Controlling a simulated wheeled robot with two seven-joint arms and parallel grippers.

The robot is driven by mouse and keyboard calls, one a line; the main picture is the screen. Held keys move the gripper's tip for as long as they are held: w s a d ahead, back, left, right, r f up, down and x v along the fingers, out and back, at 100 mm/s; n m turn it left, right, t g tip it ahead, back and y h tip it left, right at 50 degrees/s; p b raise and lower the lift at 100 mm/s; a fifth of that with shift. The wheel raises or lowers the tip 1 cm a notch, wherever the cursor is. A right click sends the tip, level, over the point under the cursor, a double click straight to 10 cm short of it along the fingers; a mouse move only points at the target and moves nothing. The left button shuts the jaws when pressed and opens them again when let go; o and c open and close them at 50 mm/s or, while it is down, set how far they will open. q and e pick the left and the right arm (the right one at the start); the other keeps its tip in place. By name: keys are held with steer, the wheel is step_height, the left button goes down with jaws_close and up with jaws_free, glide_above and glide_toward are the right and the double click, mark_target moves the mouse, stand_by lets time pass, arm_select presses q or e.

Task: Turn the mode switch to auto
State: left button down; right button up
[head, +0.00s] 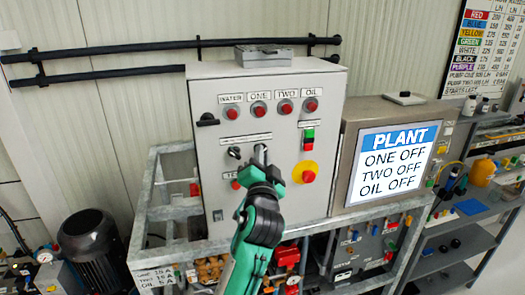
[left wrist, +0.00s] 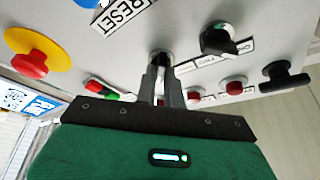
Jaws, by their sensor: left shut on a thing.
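The grey control box (head: 209,170) carries two selector switches side by side in its middle row. My left gripper (head: 261,160) is at the right-hand selector switch (head: 261,149), with its arm coming up from below. In the left wrist view the two fingers (left wrist: 162,88) are closed together on this switch (left wrist: 160,58), whose grey collar shows past the tips. The left-hand selector switch (head: 234,153) is black and free; it also shows in the left wrist view (left wrist: 217,38). I cannot read which is labelled as the mode switch, nor the gripped handle's angle. My right gripper is out of view.
A yellow-ringed red stop button (head: 308,173) is close right of the gripper. Several red buttons (head: 259,108) line the top, and a black handle (head: 207,119) juts out at left. A display (head: 390,160) reads PLANT, ONE OFF, TWO OFF, OIL OFF.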

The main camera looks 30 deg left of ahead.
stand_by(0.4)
arm_select(q)
steer(key=c, duration=1.5)
jaws_free()
steer(key=b+v, duration=0.4)
steer(key=v, duration=0.9)
steer(key=shift+s+d, duration=0.25)
steer(key=shift+s, duration=0.05)
